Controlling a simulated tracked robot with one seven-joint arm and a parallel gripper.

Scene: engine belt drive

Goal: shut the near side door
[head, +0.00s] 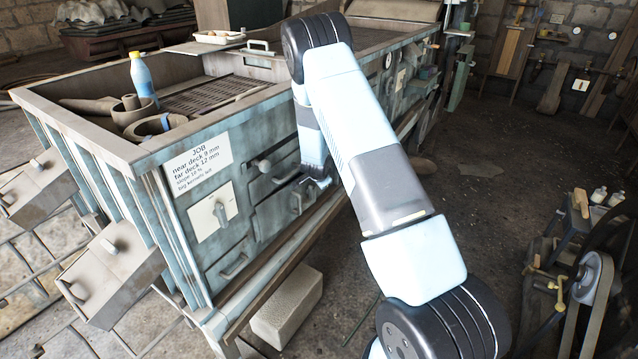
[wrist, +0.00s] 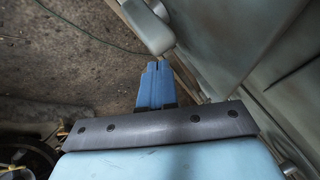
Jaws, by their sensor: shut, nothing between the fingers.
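The side of a worn, pale blue machine (head: 185,180) faces me in the head view. It carries several panels with handles. A dark panel (head: 272,218) with a latch handle sits just left of my gripper (head: 318,183); I cannot tell for sure which panel is the near side door, or how far it stands open. My gripper is by the machine's side, partly hidden behind my arm. In the wrist view my gripper (wrist: 155,72) has its blue fingers shut with nothing between them. Pale panels (wrist: 225,45) of the machine fill the right of that view.
A concrete block (head: 288,305) lies on the floor below the machine's side. A wooden rail (head: 285,250) runs along its lower edge. A blue bottle (head: 143,78) stands on top. Pulleys and a belt (head: 590,280) are at the right. The floor between (head: 470,175) is mostly clear.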

